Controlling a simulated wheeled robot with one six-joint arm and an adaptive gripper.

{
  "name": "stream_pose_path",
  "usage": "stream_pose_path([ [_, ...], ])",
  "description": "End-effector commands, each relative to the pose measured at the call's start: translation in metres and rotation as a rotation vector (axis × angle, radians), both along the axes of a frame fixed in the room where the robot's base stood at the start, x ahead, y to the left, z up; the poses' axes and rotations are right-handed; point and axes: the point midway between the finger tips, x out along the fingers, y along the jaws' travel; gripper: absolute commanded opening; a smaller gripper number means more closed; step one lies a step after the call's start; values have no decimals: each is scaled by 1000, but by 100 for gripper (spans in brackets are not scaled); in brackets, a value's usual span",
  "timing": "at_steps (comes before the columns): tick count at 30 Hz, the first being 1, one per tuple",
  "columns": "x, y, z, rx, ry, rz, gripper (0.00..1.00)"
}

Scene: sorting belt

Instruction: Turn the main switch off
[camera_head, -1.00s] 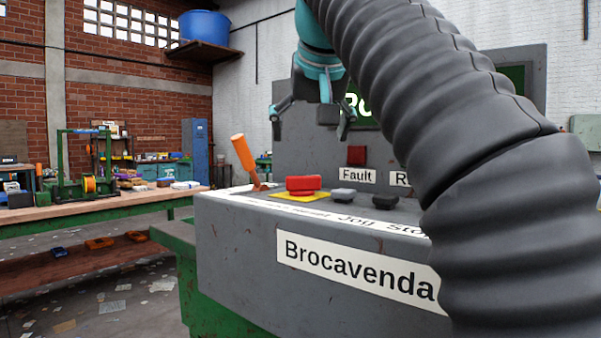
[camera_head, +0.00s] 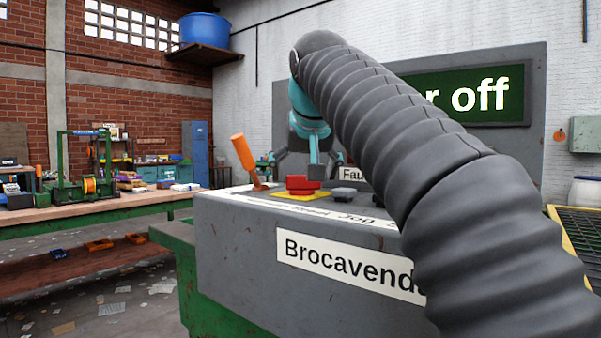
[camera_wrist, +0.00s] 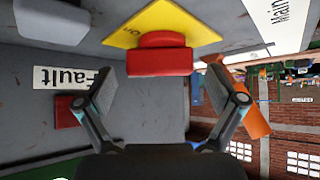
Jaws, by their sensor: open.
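The orange lever handle (camera_head: 243,152) stands at the left end of the grey console, tilted to the left. In the wrist view the orange handle (camera_wrist: 256,120) is partly hidden behind a finger, and a label reading "Main" (camera_wrist: 285,18) is at the upper right. My gripper (camera_head: 306,168) is open and empty, pointing down behind the red button, to the right of the lever. In the wrist view the gripper (camera_wrist: 160,88) has its fingers spread either side of the red button's picture position. Whether it touches anything cannot be told.
A red lamp (camera_wrist: 67,112) is by the "Fault" label.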

Motion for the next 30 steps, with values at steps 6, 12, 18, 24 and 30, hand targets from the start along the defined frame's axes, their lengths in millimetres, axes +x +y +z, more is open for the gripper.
stream_pose_path([
  [6, 0, 0, 0, 0, 0, 0, 51],
  [12, 0, 6, 0, 1, 1, 4, 34],
  [18, 0, 2, 1, 3, 0, 35, 34],
  [24, 1, -1, 1, 3, 1, 132, 34],
  [30, 3, -4, 0, 3, 1, 289, 34],
])
